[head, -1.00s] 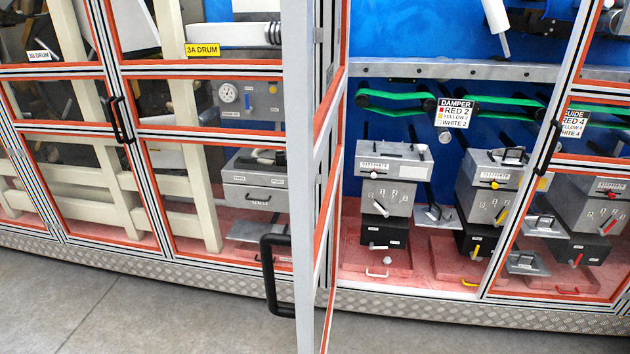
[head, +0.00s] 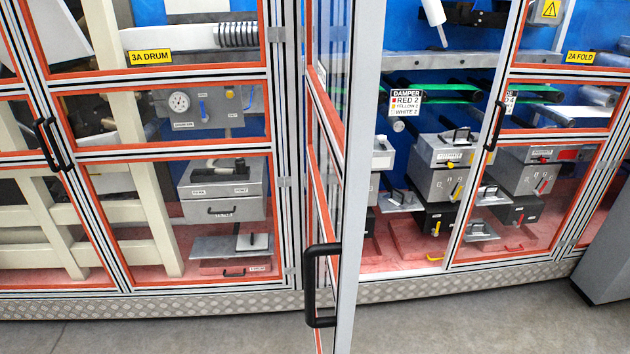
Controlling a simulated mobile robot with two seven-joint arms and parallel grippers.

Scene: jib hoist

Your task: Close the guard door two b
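One guard door (head: 362,150) stands open in the middle of the head view, swung out towards me and seen nearly edge-on. It has a pale frame with red-orange edging, clear panels and a black handle (head: 312,285) low on its free edge. The opening to its right shows the machine inside. I cannot read a label on this door. Neither of my grippers is in view.
Closed guard doors stand to the left, by the 3A DRUM label (head: 150,57), and to the right, by the 2A FOLD label (head: 580,57). A grey block (head: 608,245) stands at the right edge. The grey floor (head: 190,338) in front is clear.

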